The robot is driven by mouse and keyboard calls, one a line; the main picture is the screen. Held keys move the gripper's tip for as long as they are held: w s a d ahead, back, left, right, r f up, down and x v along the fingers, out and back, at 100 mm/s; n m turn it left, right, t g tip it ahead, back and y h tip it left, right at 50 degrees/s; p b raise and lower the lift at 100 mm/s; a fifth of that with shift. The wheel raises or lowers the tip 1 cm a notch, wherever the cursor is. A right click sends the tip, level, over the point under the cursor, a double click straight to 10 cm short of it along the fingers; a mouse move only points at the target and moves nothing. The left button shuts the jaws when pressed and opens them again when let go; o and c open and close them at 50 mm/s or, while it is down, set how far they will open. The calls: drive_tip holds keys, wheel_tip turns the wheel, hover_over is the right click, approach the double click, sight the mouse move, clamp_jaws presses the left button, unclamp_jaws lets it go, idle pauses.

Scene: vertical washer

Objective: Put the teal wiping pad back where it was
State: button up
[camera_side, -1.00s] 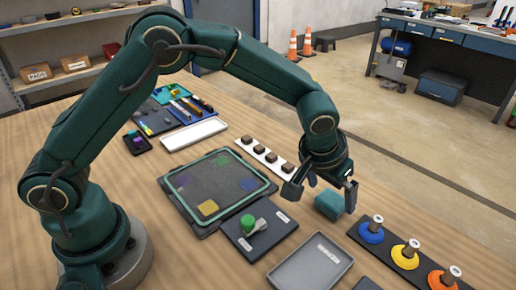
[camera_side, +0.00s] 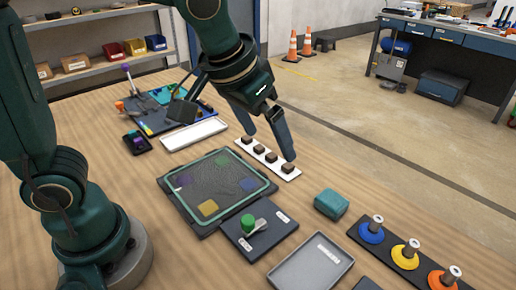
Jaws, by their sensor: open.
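The teal wiping pad (camera_side: 331,203) lies on the wooden table, to the right of the black-framed board and behind the grey tray. Nothing is touching it from above. My gripper (camera_side: 267,143) is open and empty. It appears over the white strip of dark blocks, up and to the left of the pad, clear of it. No marked spot for the pad can be made out.
A white strip (camera_side: 281,174) holds several dark blocks. A black-framed board (camera_side: 175,208) with coloured patches lies mid-table. A panel with a green knob (camera_side: 247,222), a grey tray (camera_side: 283,286) and a rack with blue, yellow and orange washers (camera_side: 391,249) stand nearer. A white tray (camera_side: 194,134) lies behind.

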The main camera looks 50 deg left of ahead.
drive_tip(key=s+a, duration=0.2)
drive_tip(key=s, duration=0.4)
drive_tip(key=s+a+f, duration=0.1)
drive_tip(key=s+a, duration=0.2)
drive_tip(key=s, duration=0.2)
drive_tip(key=shift+s+a+f+t, duration=0.25)
drive_tip(key=shift+s+f+t, duration=0.05)
drive_tip(key=shift+s+t, duration=0.1)
